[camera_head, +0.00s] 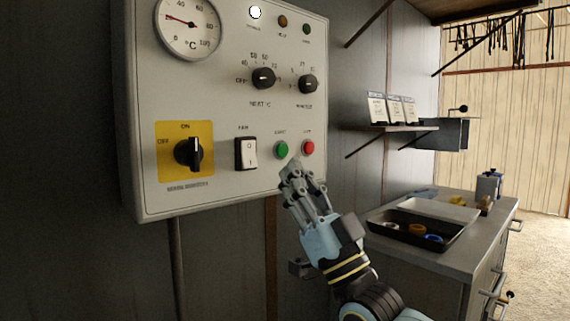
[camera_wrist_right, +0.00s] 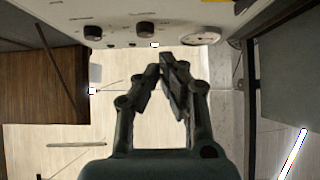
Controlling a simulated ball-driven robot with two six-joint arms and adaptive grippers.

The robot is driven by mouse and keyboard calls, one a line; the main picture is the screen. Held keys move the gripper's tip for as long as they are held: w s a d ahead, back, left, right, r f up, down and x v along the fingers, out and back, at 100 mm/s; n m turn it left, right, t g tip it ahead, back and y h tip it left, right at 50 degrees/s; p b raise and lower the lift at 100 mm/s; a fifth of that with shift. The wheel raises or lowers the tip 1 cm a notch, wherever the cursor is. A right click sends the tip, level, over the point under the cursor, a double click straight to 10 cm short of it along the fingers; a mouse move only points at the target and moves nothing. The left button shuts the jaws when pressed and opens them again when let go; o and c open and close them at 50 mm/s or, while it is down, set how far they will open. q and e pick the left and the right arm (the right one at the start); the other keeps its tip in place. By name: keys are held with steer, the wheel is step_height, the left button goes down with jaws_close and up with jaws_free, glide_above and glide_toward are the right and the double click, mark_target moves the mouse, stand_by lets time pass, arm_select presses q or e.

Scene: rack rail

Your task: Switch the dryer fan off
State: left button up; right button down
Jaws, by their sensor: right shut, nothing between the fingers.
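The fan switch (camera_head: 246,154) is a white rocker in a black frame, marked FAN, on the grey control panel (camera_head: 225,110). Which side of the rocker is pressed in is too small to tell. To its right are a green start button (camera_head: 281,149) and a red button (camera_head: 308,147). My right gripper (camera_head: 291,170) is shut and empty, just below the green button and to the lower right of the fan switch. Its closed fingertips also show in the right wrist view (camera_wrist_right: 168,62). My left gripper is not in view.
A yellow plate with the black main switch (camera_head: 189,152) is left of the fan switch. Two black knobs, heat (camera_head: 263,77) and minutes (camera_head: 308,84), and a round gauge (camera_head: 188,22) sit above. A bench with a black tray (camera_head: 400,242) stands at right.

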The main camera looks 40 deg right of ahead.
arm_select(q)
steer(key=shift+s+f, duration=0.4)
arm_select(e)
steer(key=v, duration=0.4)
steer(key=shift+s+r, duration=0.15)
steer(key=shift+s, duration=0.25)
